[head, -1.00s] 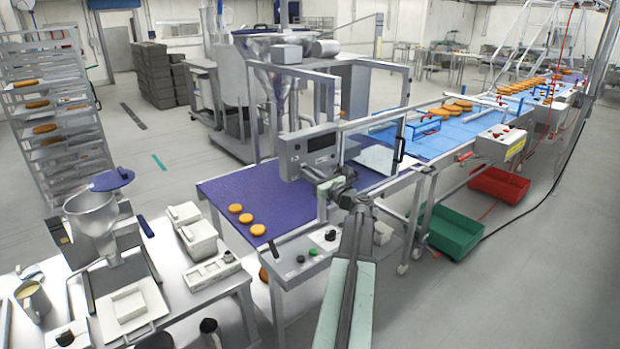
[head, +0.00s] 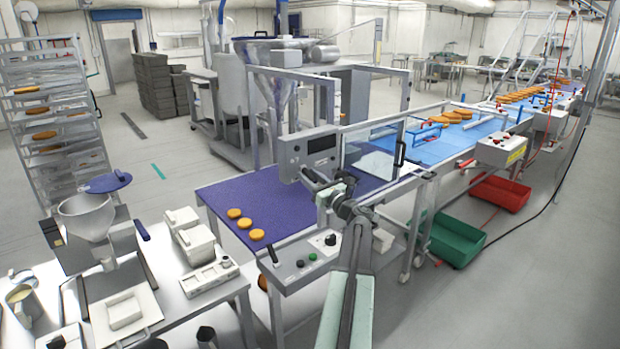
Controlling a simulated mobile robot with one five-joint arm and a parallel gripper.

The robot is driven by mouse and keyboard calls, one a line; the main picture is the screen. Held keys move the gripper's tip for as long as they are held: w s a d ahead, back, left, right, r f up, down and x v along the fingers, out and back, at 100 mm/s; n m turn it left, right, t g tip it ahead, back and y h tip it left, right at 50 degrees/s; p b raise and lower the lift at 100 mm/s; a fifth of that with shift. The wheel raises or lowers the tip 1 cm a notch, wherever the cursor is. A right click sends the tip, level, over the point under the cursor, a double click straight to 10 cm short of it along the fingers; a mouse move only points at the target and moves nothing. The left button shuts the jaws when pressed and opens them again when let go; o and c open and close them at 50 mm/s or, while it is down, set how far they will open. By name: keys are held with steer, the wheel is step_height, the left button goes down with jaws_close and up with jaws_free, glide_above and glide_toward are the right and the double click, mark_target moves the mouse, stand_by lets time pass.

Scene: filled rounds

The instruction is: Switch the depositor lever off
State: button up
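My arm reaches up from the bottom centre. My gripper (head: 326,186) is at its far end, in front of the grey display box (head: 310,153) on the conveyor frame. The fingers are small and blend with the machine, so I cannot tell whether they are open or shut. A black lever (head: 273,253) stands on the left end of the control panel (head: 300,268), left of and below my gripper. A table-top hopper (head: 88,214) at left has a blue-ended handle (head: 142,230). No readable label shows which is the depositor lever, and its on/off position is unclear.
The purple belt (head: 228,199) carries several orange rounds (head: 241,223). A clear guard (head: 370,160) stands beyond my gripper. A green crate (head: 455,236) and a red crate (head: 499,194) lie on the floor at right. Open floor lies at the far right.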

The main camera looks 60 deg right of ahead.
steer(key=b+v, duration=0.1)
steer(key=v, duration=0.6)
steer(key=shift+s+b, duration=0.3)
steer(key=shift+s, duration=0.1)
steer(key=shift+a+f, duration=0.1)
steer(key=shift+f, duration=0.05)
